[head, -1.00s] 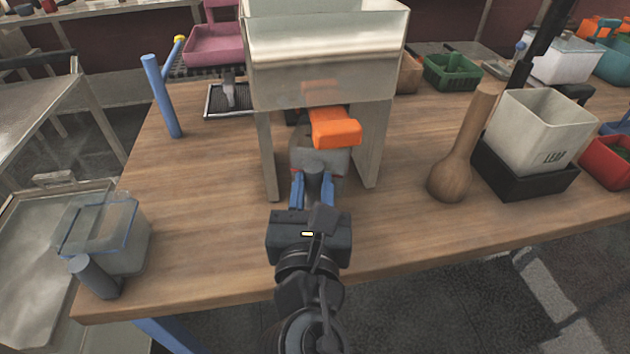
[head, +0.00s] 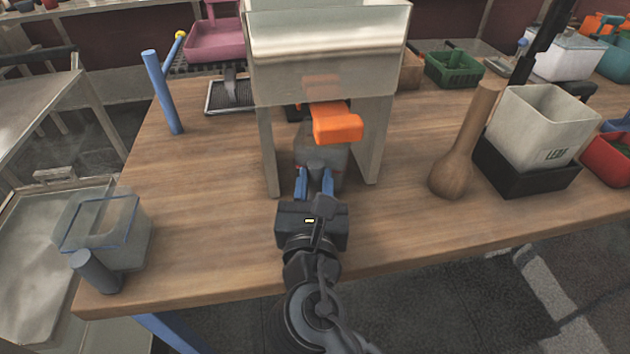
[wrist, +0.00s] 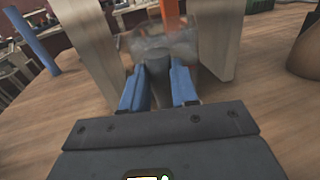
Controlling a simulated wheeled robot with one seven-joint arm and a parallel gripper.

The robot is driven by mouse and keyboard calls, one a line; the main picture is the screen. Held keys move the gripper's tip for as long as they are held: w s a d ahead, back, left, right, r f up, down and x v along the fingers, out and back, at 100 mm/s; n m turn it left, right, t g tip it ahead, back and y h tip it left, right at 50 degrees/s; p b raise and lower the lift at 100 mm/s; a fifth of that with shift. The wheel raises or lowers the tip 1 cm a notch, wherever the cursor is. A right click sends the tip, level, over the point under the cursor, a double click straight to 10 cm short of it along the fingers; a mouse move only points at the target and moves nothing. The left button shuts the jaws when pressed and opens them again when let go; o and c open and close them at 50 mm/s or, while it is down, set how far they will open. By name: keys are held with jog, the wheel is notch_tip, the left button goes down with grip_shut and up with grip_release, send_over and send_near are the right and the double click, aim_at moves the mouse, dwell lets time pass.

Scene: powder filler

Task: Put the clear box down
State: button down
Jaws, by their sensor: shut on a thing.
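A clear box (head: 325,160) is under the metal hopper, below its orange spout (head: 337,124). Its grey handle (wrist: 157,92) points toward me. My gripper (head: 314,183) is shut on this handle, with one blue finger on each side; it also shows in the wrist view (wrist: 158,88). The box appears close to the table top, but I cannot tell whether its base touches it. The box's far side is hidden by the spout and hopper. A second clear box (head: 115,235) with a blue rim and grey handle stands at the table's left front corner.
The metal hopper (head: 325,60) stands on two legs on either side of the box. A wooden pestle-like thing (head: 455,170) and a white bin in a black tray (head: 530,185) are to the right. A blue post (head: 162,95) is at left. Bare table (head: 205,190) lies between.

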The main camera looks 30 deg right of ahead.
jog(key=c, duration=0.9)
grip_release()
jog(key=shift+o, duration=0.2)
jog(key=b+v, duration=0.1)
jog(key=v, duration=1.1)
